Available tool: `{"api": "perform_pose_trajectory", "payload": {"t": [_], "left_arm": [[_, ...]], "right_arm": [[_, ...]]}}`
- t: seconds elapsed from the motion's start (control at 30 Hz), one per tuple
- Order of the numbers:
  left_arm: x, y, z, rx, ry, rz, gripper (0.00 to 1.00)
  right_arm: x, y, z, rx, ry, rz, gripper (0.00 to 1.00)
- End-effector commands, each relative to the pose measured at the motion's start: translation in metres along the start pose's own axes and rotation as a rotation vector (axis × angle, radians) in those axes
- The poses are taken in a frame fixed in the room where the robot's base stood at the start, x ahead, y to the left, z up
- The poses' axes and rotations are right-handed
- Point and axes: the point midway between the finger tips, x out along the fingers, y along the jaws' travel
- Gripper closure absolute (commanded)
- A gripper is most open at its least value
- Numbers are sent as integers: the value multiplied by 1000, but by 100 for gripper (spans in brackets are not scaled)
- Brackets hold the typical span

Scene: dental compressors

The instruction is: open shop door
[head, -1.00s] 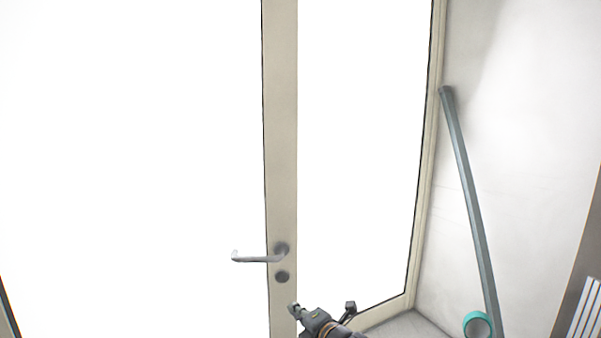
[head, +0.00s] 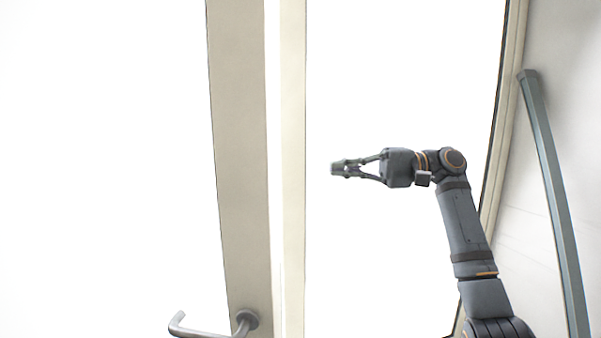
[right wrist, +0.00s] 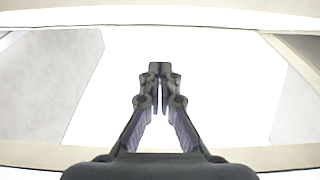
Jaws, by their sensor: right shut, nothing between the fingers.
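The shop door (head: 238,150) is a large bright glass pane with a beige edge strip. A thin bright gap shows between this strip and the beige frame post (head: 292,150), so the door looks slightly ajar. The silver lever handle (head: 243,322) sits low on the strip, partly cut off by the picture's bottom edge. My right gripper (head: 338,168) is shut and empty, pointing left, to the right of the post and above the handle's level. Its closed fingers (right wrist: 160,70) also show in the right wrist view. My left gripper is not in view.
A bright glass side panel (head: 400,80) lies behind my right arm. A grey-blue bar (head: 555,190) leans along the white wall (head: 565,60) at the right. The right wrist view shows pale bars across its top and bottom.

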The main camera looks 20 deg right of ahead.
Motion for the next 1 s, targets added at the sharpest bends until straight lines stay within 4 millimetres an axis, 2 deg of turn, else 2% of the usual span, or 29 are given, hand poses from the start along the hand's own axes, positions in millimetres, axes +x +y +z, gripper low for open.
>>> {"api": "perform_pose_trajectory", "payload": {"t": [0.17,0.57,0.8,1.0], "left_arm": [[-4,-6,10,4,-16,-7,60],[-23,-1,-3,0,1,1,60],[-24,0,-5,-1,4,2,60],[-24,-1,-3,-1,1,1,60]], "right_arm": [[16,0,0,-1,-2,1,100],[101,-2,0,-2,-2,-2,100],[109,2,30,-3,4,2,100],[110,2,38,-3,4,1,100]]}}
